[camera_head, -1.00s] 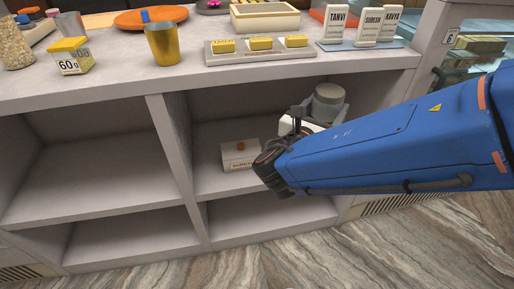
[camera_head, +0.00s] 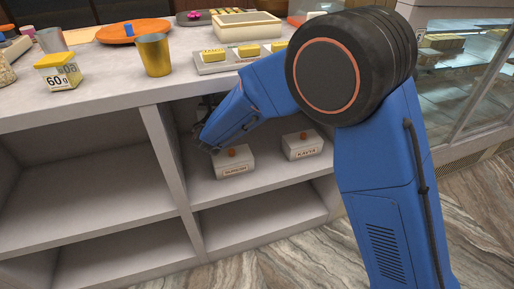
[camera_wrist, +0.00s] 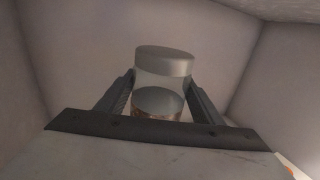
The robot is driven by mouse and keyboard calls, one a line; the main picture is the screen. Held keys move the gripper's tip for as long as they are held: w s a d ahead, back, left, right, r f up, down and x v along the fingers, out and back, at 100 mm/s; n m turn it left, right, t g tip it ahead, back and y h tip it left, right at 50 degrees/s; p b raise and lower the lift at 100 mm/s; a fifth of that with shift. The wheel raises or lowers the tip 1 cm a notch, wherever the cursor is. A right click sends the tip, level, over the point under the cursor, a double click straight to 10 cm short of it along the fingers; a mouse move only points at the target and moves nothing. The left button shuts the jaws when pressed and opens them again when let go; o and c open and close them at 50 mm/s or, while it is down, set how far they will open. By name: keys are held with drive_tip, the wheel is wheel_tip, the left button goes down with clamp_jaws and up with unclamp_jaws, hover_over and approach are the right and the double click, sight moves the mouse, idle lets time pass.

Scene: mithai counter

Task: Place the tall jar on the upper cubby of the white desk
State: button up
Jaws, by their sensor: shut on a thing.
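The tall jar (camera_wrist: 165,62), clear with a grey lid and something brownish at its bottom, stands roughly upright between the two fingers of my gripper (camera_wrist: 160,98) in the wrist view. The gripper is shut on it. Pale cubby walls surround it. In the head view my gripper (camera_head: 207,104) is mostly hidden inside the upper right cubby of the white desk (camera_head: 160,150), near its left divider. The jar is hidden there. I cannot tell whether its base touches the shelf.
Two white boxes with orange knobs, one (camera_head: 235,163) at left and one (camera_head: 302,145) at right, sit on the same cubby shelf. The upper left cubby (camera_head: 80,185) is empty. A brass tumbler (camera_head: 154,55) and a yellow 60g box (camera_head: 58,73) stand on the desktop.

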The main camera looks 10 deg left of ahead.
drive_tip(key=a, duration=0.1)
drive_tip(key=a+y, duration=0.1)
drive_tip(key=shift+w+a+f+n, duration=0.2)
drive_tip(key=shift+w+a+n, duration=0.15)
drive_tip(key=shift+w+n, duration=0.05)
drive_tip(key=shift+a+f, duration=0.2)
drive_tip(key=shift+f, duration=4.8)
drive_tip(key=o, duration=1.9)
drive_tip(key=shift+f, duration=0.15)
drive_tip(key=shift+s, duration=0.25)
drive_tip(key=v, duration=1.1)
drive_tip(key=shift+s+d, duration=0.15)
drive_tip(key=shift+s, duration=0.05)
